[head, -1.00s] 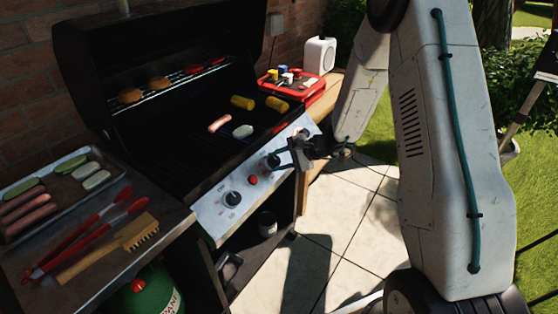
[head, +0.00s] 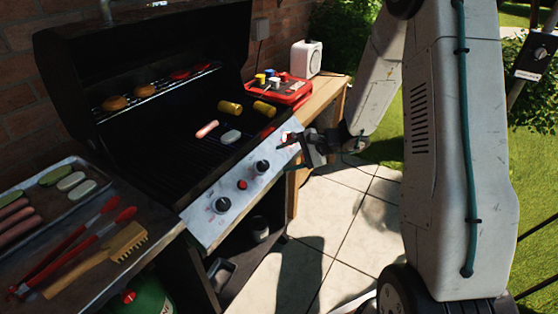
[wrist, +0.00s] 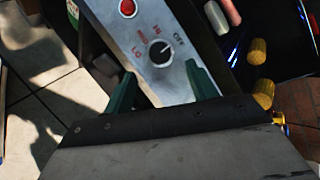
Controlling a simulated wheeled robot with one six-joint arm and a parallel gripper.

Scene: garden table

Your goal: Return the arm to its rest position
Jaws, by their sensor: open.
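My gripper (head: 300,146) is open and empty in front of the right end of the grill's control panel (head: 238,190). In the wrist view, its two green fingers (wrist: 162,86) stand apart, with the panel and a black knob (wrist: 160,53) beyond them. Nothing is between the fingers. That knob has OFF, HI, MED and LO marks around it; its exact setting is hard to read. In the head view, the right knob (head: 262,167) shows clear of my gripper.
A red caddy (head: 290,92) stands behind. Paving (head: 325,225) is open at right.

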